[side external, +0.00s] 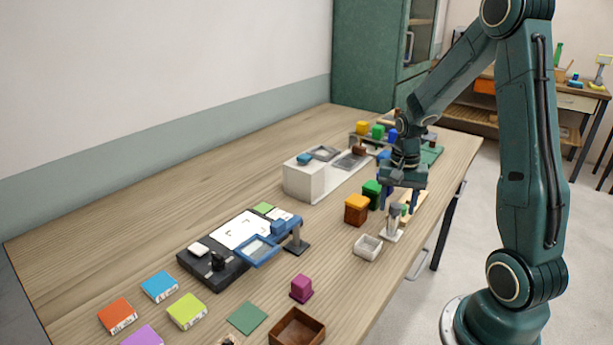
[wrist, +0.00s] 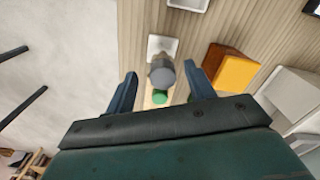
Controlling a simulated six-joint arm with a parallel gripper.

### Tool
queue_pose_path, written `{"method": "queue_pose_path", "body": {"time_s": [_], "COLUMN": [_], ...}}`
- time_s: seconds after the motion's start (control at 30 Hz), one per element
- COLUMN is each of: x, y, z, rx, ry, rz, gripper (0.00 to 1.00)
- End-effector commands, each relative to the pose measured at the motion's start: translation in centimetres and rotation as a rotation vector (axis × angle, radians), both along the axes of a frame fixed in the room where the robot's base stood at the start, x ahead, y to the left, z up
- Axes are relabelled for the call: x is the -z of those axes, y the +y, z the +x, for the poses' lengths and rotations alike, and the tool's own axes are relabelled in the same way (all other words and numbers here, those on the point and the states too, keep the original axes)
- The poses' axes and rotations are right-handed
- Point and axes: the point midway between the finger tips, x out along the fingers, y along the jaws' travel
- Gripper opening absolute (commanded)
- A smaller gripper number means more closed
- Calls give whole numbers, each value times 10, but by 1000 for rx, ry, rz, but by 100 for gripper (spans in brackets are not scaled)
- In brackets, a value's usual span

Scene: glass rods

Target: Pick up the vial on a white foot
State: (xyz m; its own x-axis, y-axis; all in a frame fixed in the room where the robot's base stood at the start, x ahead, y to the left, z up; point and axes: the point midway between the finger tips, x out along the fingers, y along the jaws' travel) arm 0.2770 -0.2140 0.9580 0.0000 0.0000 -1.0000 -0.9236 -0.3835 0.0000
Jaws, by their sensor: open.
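A grey vial (side external: 394,214) stands upright on a white foot (side external: 391,236) near the right edge of the table. In the wrist view the grey vial (wrist: 161,72) and its white foot (wrist: 163,44) lie between and just ahead of my fingers. My gripper (side external: 400,204) points down, close to the top of the vial. Its two fingers are spread apart and hold nothing; the wrist view shows my gripper (wrist: 160,78) with one finger on each side of the vial. I cannot tell whether either finger touches it. A green round piece (wrist: 160,97) shows just below the vial.
A brown box with an orange top (side external: 356,210) stands left of the vial, with a green-topped one (side external: 371,190) behind. A small white tray (side external: 368,247) sits in front. The table's right edge is close. A large white box (side external: 304,179) stands farther left.

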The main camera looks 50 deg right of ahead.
Motion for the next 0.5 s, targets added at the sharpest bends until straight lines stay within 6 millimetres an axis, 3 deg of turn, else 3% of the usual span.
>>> {"method": "queue_pose_path", "body": {"time_s": [0.5], "x": [15], "y": [0], "z": [0], "rx": [0], "ry": [2], "rz": [1], "gripper": [54]}}
